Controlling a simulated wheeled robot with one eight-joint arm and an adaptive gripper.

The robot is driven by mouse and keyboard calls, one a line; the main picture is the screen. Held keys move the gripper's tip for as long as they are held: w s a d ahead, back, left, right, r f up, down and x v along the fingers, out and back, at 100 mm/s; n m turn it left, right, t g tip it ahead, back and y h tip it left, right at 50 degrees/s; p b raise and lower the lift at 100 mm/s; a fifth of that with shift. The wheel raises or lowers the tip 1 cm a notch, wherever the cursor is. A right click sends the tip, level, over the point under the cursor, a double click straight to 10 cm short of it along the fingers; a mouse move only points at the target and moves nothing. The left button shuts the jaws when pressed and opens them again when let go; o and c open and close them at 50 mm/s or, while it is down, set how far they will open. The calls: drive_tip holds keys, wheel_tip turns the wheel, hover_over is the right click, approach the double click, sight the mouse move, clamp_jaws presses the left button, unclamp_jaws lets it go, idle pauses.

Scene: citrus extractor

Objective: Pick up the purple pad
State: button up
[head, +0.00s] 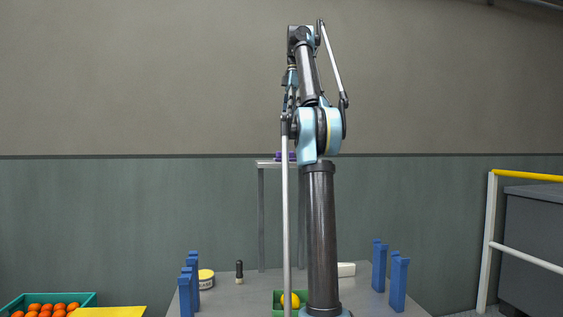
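The purple pad (280,156) lies on top of a grey raised stand (261,163) behind the work table, near the middle of the view. Only a thin strip of its left part shows; the arm in front covers the rest. My arm stands upright in front of it. The slim dark part that hangs at the arm's upper end looks like my gripper (289,92), above the pad in the picture. Its fingers are too small and too overlapped by the arm to tell their state. I see nothing purple in it.
Blue posts stand on the grey table (235,298) at left (186,290) and right (398,284). A yellow-lidded jar (206,278), a dark bottle (239,271), a green box (278,297) with yellow fruit and a white block (346,269) are there.

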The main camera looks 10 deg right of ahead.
drive_tip(key=f, duration=0.6)
drive_tip(key=a+f, duration=0.1)
drive_tip(key=f, duration=0.2)
drive_tip(key=shift+w+a+f, duration=0.1)
drive_tip(key=shift+a+f, duration=0.1)
drive_tip(key=shift+f, duration=0.85)
drive_tip(key=shift+w+a+f, duration=0.1)
drive_tip(key=shift+a+f, duration=0.05)
drive_tip(key=shift+f, duration=0.95)
drive_tip(key=shift+a+f, duration=0.2)
drive_tip(key=shift+f, duration=0.85)
drive_tip(key=c, duration=1.2)
drive_tip(key=shift+c, duration=0.2)
wheel_tip(320, 180, up, 10)
